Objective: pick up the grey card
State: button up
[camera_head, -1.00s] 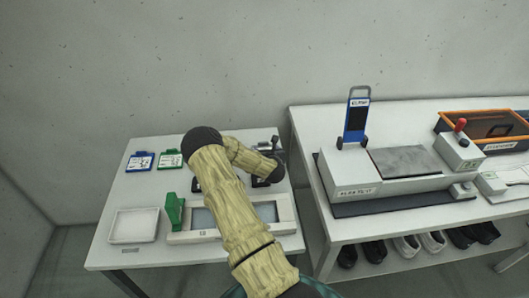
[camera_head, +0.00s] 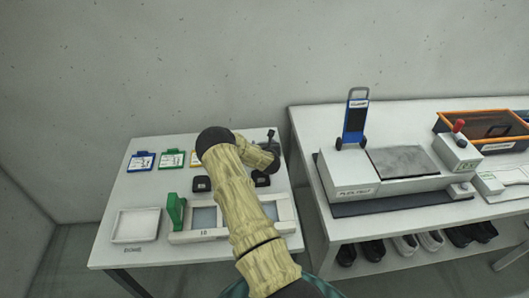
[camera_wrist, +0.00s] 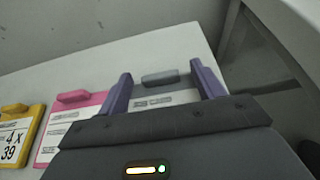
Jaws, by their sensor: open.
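The grey card (camera_wrist: 165,98) lies flat on the white table, with a raised grey tab on its far edge. In the wrist view it shows between the two purple fingers of my gripper (camera_wrist: 160,70). The fingers are open, one to each side of the tab, and do not visibly grip it. The near part of the card is hidden behind my gripper's dark body. In the head view my arm hides the grey card.
A pink card (camera_wrist: 72,127) and a yellow card (camera_wrist: 16,138) lie left of the grey one. Blue (camera_head: 141,161) and green (camera_head: 172,159) cards sit farther left. A white tray (camera_head: 136,226) and a framed fixture (camera_head: 182,238) stand nearer. A second table (camera_head: 310,205) adjoins on the right.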

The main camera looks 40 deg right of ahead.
jog(key=shift+c, duration=0.2)
jog(key=c, duration=1)
notch_tip(320, 180, up, 10)
jog(key=shift+r+b, duration=0.1)
jog(key=shift+b, duration=0.65)
